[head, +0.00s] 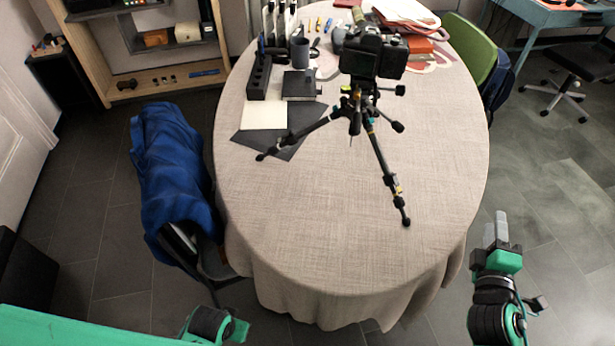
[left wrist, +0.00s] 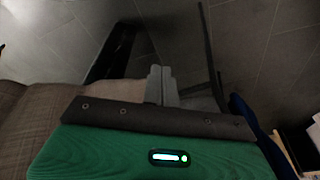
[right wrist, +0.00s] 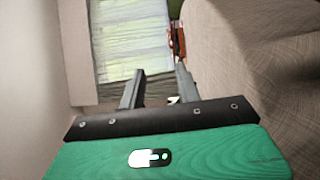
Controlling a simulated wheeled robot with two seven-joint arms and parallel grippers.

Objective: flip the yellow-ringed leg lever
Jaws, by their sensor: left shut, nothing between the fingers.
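A black tripod (head: 356,108) with a camera (head: 373,54) on top stands on the oval, cloth-covered table (head: 300,240). One leg reaches toward the front right, with a yellow ring and small lever (head: 397,188) near its lower end; the lever's position is too small to tell. My right gripper (head: 496,222) is off the table's right edge, apart from the tripod. Its fingers stand apart and empty in the right wrist view (right wrist: 158,73). My left gripper has its fingers together and empty in the left wrist view (left wrist: 161,70), beside the table edge.
A black pen holder (head: 258,78), dark mug (head: 300,52), cream notepad (head: 264,115) and dark mat (head: 290,146) lie left of the tripod. A chair with a blue jacket (head: 170,170) stands at the left. The table's front is clear.

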